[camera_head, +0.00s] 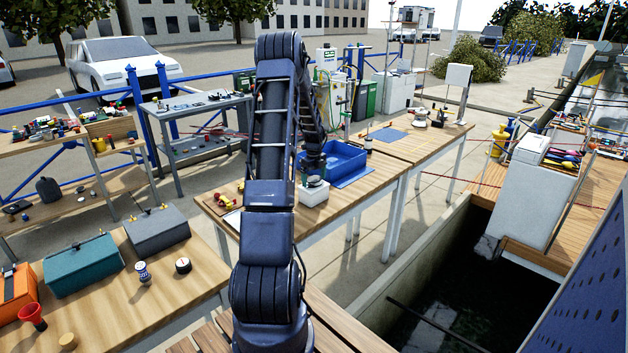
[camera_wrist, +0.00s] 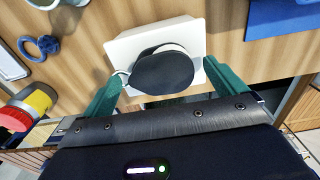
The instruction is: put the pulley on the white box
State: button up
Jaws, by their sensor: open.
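The white box (camera_head: 313,196) stands on the wooden table in front of the blue bin. A dark round piece with a pale rim, which looks like the pulley (camera_head: 314,182), sits on top of it. In the wrist view the pulley (camera_wrist: 163,72) lies over the middle of the white box (camera_wrist: 125,48), whose pale edges show around it. My gripper (camera_wrist: 162,92) is open, with one teal finger to each side of the pulley's near edge and a gap on both sides. In the head view my gripper (camera_head: 313,168) is just above the pulley, its fingers too small to make out.
A blue bin (camera_head: 345,156) stands close behind the box, beside a blue mat (camera_head: 354,177). Red and yellow items (camera_head: 232,199) lie on the table to the left. In the wrist view a red-yellow cylinder (camera_wrist: 28,106) and a blue shackle-like piece (camera_wrist: 40,46) lie left.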

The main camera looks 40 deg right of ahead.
aim_at(314, 179)
notch_tip(314, 179, up, 12)
jog(key=shift+f, duration=0.2)
jog(key=a+r+n+t, duration=0.1)
jog(key=a+r+n, duration=0.5)
jog(key=a, duration=0.5)
jog(key=a+r+n+t, duration=0.1)
jog(key=a+r+n, duration=0.45)
jog(key=a, duration=0.65)
jog(key=a+r+n, duration=0.6)
jog(key=a+r, duration=0.1)
jog(key=a, duration=0.4)
jog(key=s+a+n+t, duration=0.2)
jog(key=s+a+n, duration=1.6)
jog(key=a, duration=0.5)
jog(key=shift+s+a+t, duration=0.15)
jog(key=shift+s+t, duration=0.15)
jog(key=shift+s, duration=0.7)
